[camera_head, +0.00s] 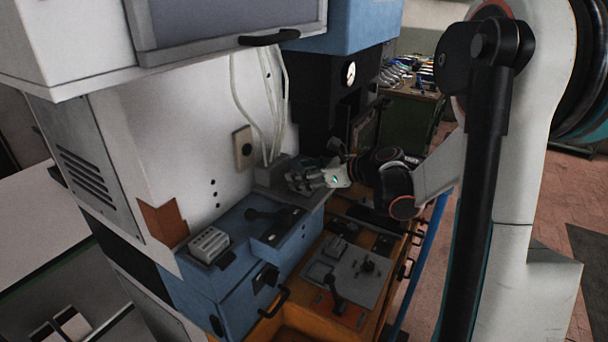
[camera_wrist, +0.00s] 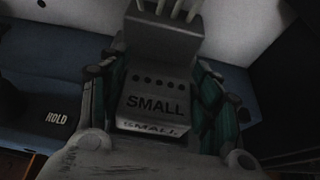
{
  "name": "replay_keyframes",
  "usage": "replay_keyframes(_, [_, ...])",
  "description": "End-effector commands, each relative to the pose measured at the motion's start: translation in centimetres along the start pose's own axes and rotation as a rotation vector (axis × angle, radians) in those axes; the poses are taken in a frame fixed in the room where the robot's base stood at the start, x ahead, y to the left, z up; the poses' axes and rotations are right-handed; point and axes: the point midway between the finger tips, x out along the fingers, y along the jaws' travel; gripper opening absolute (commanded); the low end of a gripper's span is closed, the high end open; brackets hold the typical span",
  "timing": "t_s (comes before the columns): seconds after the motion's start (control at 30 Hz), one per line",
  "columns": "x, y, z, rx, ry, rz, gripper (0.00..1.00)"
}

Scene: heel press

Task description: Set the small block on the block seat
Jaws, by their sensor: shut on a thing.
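The small block (camera_wrist: 155,104), grey with the word SMALL on its faces and a row of dark holes, sits between the fingers of my gripper (camera_wrist: 152,76) in the wrist view. The fingers close on it from left and right. In the head view my gripper (camera_head: 312,180) is beside the grey housing (camera_head: 272,176) where pale cables come down; the block cannot be made out there. In the wrist view a grey upright part (camera_wrist: 163,42) with cables stands directly behind the block. I cannot tell whether the block touches it, and no block seat can be clearly picked out.
A blue machine bed (camera_head: 225,285) carries a pale ribbed block (camera_head: 208,245) and a black lever (camera_head: 275,216). A dark part marked HOLD (camera_wrist: 57,118) lies left of my gripper. An orange bench (camera_head: 300,322) with a grey plate is in front. A dark press column (camera_head: 325,105) rises behind.

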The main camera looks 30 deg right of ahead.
Motion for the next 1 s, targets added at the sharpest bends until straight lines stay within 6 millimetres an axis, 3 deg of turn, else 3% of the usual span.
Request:
replay_keyframes(0.17, [0.1,0.0,-0.2,0.000,-0.001,0.000,0.22])
replay_keyframes(0.2, [0.1,0.0,-0.1,0.000,-0.001,0.000,0.65])
replay_keyframes(0.3, [0.1,0.0,-0.1,0.000,-0.001,0.000,0.81])
replay_keyframes(0.73, [-0.4,0.0,-0.2,0.000,0.000,-0.001,0.81])
replay_keyframes(1.0, [-4.9,-0.1,-0.2,0.002,0.000,-0.004,0.81])
